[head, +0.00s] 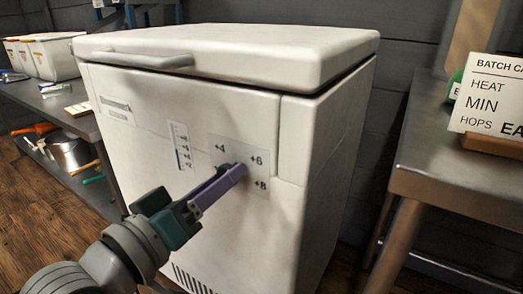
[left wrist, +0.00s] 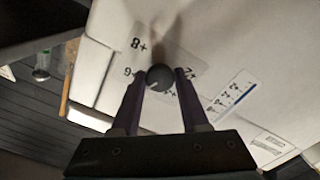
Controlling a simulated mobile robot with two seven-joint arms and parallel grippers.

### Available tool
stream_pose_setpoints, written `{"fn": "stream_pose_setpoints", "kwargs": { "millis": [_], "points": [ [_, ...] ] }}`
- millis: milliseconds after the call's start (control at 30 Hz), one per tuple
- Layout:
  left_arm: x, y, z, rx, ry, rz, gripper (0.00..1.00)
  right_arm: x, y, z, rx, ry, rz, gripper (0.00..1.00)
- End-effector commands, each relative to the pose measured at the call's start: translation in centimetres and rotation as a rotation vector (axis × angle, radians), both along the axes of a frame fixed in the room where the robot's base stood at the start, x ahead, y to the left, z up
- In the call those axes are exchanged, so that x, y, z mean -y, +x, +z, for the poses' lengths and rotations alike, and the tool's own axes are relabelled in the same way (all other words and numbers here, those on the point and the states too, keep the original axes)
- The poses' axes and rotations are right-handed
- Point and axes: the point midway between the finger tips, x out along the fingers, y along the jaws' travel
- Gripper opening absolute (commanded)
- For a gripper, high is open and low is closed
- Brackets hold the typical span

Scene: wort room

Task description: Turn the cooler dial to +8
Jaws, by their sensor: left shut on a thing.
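The white chest cooler (head: 200,105) stands in the middle of the head view with its lid down. A pale dial plate (head: 262,193) on its front carries the marks +4, +6 and +8. My left gripper (head: 238,172) is at this plate, with its purple fingers hiding the dial in the head view. In the left wrist view the round dark dial (left wrist: 160,77) sits between the two fingertips of the gripper, which is shut on it. A faint light line shows on the dial, on the side between +6 and +4; its exact reading is hard to tell. My right gripper is out of view.
A thermometer-like scale (head: 181,147) is left of the dial plate. A metal bench (head: 455,160) with a batch card (head: 490,95) stands at right. A shelf with white bins (head: 50,57) stands at left. Wooden floor shows at lower left.

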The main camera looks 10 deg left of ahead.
Motion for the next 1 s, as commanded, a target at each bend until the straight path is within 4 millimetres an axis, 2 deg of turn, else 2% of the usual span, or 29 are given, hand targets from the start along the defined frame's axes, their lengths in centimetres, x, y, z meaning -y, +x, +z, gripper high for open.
{"fn": "stream_pose_setpoints", "kwargs": {
  "millis": [400,1000],
  "points": [
    [0.0,0.0,0.2,0.135,0.371,0.001,0.00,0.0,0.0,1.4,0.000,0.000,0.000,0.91],
    [0.0,0.0,0.1,0.329,0.906,0.002,0.00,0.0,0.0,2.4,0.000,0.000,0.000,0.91]
  ]
}}
